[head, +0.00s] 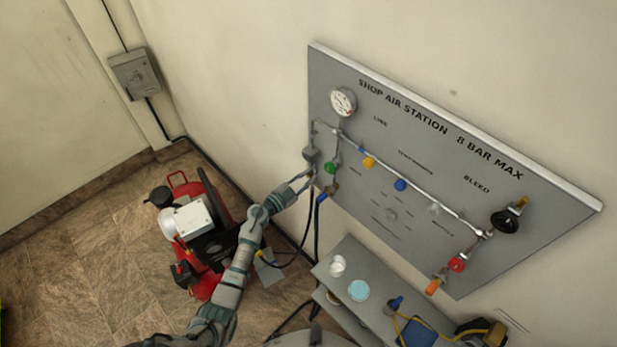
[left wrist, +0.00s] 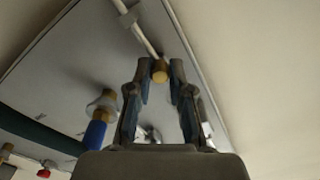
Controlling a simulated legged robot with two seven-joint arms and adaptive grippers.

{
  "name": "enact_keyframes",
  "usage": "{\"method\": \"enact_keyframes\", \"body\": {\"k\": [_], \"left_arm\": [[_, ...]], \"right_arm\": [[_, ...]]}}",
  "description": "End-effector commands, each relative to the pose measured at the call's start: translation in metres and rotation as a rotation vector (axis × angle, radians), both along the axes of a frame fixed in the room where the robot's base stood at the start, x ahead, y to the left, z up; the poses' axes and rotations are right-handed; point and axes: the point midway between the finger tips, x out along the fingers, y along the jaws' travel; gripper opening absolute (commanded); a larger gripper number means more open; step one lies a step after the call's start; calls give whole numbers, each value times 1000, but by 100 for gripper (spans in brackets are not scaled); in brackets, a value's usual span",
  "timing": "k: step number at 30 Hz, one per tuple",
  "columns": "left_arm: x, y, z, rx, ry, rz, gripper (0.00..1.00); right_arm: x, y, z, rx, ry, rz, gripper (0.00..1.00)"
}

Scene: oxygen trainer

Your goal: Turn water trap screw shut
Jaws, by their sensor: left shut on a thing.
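The grey water trap (head: 310,155) hangs at the left edge of the wall panel, below the pressure gauge. Its screw is a small brass knob (left wrist: 160,72) under a pale pipe in the left wrist view. My left gripper (head: 310,178) reaches up to the panel's lower left corner, just below the trap. In the left wrist view the two fingertips (left wrist: 160,80) sit on either side of the brass screw and are shut on it. In the head view the screw is hidden by the fingers. My right gripper is in neither view.
The grey panel (head: 400,140) carries a gauge (head: 343,101), a green valve (head: 330,167) close right of my gripper, and several coloured knobs. A red compressor (head: 190,225) stands on the floor left of my arm. A grey bench (head: 345,258) stands below the panel.

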Motion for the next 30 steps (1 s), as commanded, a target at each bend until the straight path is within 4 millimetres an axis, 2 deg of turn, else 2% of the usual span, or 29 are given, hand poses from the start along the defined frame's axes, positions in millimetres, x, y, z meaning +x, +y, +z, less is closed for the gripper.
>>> {"method": "enact_keyframes", "body": {"k": [1,9,30], "left_arm": [[-3,4,-12,46,-12,2,0],[-3,5,-12,240,-181,0,0],[-2,-1,-14,741,-620,-9,0]], "right_arm": [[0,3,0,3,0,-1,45],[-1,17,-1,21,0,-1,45],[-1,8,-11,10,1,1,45]]}}
